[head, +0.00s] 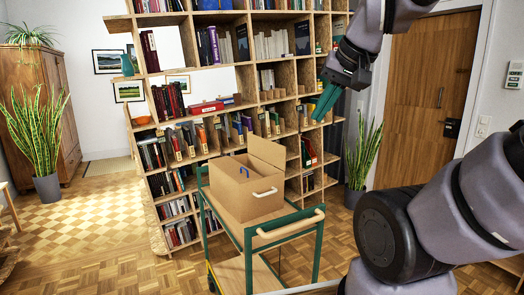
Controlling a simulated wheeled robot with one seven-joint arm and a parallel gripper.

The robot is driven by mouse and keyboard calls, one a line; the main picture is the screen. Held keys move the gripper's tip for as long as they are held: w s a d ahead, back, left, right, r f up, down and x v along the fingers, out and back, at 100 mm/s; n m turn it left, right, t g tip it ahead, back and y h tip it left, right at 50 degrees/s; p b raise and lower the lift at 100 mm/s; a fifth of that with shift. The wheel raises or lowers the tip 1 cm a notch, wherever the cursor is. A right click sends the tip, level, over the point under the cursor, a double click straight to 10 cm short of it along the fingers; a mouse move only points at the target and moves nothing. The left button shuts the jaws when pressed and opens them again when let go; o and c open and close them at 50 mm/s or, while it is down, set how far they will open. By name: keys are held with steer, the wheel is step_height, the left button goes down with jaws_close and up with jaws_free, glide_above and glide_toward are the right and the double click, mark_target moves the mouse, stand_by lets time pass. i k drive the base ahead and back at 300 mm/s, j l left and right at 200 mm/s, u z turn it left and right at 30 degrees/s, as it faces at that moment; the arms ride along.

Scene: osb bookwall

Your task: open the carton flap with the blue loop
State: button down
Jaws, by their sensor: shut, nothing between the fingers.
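The cardboard carton (229,190) sits on top of the trolley in the middle of the head view. A small blue loop (244,171) shows near its top, on the side towards me. One flap (267,151) stands upright at the back right of the carton. A pale handle-like bar (265,192) is on its front right side. The inside of the carton is hard to make out. My gripper (323,106) has teal fingers, is shut and empty, and is in the air above and to the right of the carton, apart from it.
The trolley (317,252) has a green frame and a pale push handle (291,224) at its near end. A large bookshelf (206,73) full of books stands behind it. A potted plant (361,154) stands to the right. Parquet floor (120,240) at the left is clear.

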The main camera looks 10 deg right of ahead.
mark_target(238, 172)
steer(key=i+l+u, duration=0.25)
steer(key=l, duration=0.45)
steer(key=i+l+u, duration=0.1)
steer(key=l+u, duration=0.2)
steer(key=l, duration=0.45)
steer(key=l+u, duration=0.25)
steer(key=l, duration=0.5)
steer(key=l+u, duration=0.25)
steer(key=l, duration=0.55)
steer(key=l+u, duration=0.25)
steer(key=l, duration=0.5)
steer(key=k+l+u, duration=0.3)
steer(key=l, duration=0.45)
steer(key=i+j+u, duration=0.1)
steer(key=i+j, duration=0.65)
